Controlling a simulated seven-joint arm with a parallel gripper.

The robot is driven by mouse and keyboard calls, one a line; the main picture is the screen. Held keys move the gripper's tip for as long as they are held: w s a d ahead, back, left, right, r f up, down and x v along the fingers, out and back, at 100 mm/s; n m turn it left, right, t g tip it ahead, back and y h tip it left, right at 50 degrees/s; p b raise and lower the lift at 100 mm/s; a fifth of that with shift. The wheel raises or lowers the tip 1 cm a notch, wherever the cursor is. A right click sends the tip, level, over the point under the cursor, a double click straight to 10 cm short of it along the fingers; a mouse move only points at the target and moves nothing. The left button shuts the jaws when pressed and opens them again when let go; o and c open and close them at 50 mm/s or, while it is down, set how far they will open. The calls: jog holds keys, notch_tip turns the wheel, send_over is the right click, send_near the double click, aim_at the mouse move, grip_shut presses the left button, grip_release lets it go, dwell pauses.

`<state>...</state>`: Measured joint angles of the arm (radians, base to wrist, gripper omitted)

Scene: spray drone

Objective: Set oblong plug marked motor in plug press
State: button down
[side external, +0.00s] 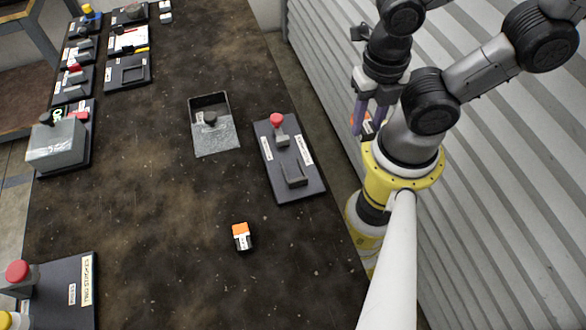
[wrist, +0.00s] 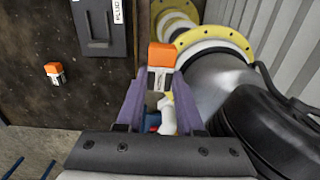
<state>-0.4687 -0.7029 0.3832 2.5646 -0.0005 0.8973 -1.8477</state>
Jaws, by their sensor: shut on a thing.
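My gripper (side external: 367,114), with purple fingers, is beyond the table's right edge, beside my yellow base. It is shut on an oblong plug with an orange end and a pale label (side external: 367,128). In the wrist view the held plug (wrist: 161,66) sits between the fingertips (wrist: 160,84), orange end up; its label is too small to read. A similar orange-ended plug (side external: 241,236) stands alone on the table; it also shows in the wrist view (wrist: 54,73). The likely plug press is a dark board with a red knob (side external: 309,183), left of my gripper; its label partly reads "PLUG" in the wrist view.
An open grey tray (side external: 222,142) stands left of the dark board. A grey box fixture (side external: 56,146) and several small boards line the far left. A board with red and yellow buttons (side external: 65,300) is at lower left. The table's middle is clear; a ribbed wall (side external: 480,170) is at right.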

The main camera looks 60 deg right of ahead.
jog(key=shift+s, duration=0.4)
jog(key=shift+w+r, duration=0.1)
jog(key=shift+r, duration=0.05)
jog(key=shift+w+a, duration=0.2)
jog(key=shift+w, duration=0.05)
jog(key=w+a+f, duration=0.2)
jog(key=w+f, duration=0.1)
jog(key=w+a+f, duration=0.2)
jog(key=w+f, duration=0.1)
jog(key=w, duration=0.1)
jog(key=w+a+f, duration=0.2)
jog(key=w+f, duration=0.1)
jog(key=w, duration=0.1)
jog(key=shift+w+a+f, duration=0.15)
jog(key=shift+w+f, duration=0.05)
jog(key=shift+f, duration=0.1)
jog(key=shift+w+a+f, duration=0.1)
jog(key=shift+w+f, duration=0.1)
jog(key=shift+f, duration=1.55)
